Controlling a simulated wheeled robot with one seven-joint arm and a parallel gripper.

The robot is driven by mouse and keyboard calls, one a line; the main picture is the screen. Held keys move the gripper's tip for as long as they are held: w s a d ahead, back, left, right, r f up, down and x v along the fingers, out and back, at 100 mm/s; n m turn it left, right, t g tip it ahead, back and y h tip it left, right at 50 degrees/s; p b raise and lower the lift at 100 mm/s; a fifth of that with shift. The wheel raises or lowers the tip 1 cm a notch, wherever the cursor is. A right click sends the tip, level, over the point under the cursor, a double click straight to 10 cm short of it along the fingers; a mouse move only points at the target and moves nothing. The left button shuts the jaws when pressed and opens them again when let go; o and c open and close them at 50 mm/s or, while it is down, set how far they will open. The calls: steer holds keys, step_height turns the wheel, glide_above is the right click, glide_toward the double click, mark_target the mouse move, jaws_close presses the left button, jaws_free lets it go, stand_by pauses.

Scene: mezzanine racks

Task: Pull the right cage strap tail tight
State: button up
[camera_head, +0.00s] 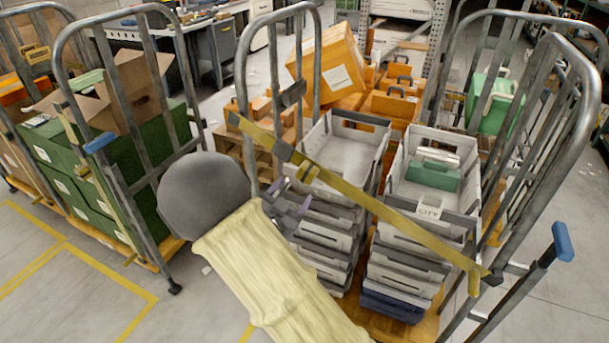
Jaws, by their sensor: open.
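The right cage (571,115) is a grey tubular roll cage. A yellow strap (365,203) runs slantwise across its front, from the left frame down to the right post. A short yellow end (473,283) hangs at the lower right post; I cannot tell whether this is the tail. My gripper (290,206) shows as small purple-grey parts beyond my arm's round grey joint, below the strap and in front of the stacked trays. It is open; nothing shows between its fingers, though it is partly hidden.
Stacks of grey trays (343,153) stand inside the cage, one holding a green box (433,174). Orange crates (390,104) stand behind. A left cage (115,130) holds green boxes (88,205) and open cardboard. Floor with yellow lines (112,275) is clear at lower left.

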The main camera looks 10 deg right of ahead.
mark_target(304, 178)
steer(key=p+x, duration=0.1)
steer(key=x, duration=0.6)
steer(key=shift+d, duration=0.2)
steer(key=c, duration=1.3)
steer(key=shift+f, duration=0.1)
steer(key=shift+c, duration=0.5)
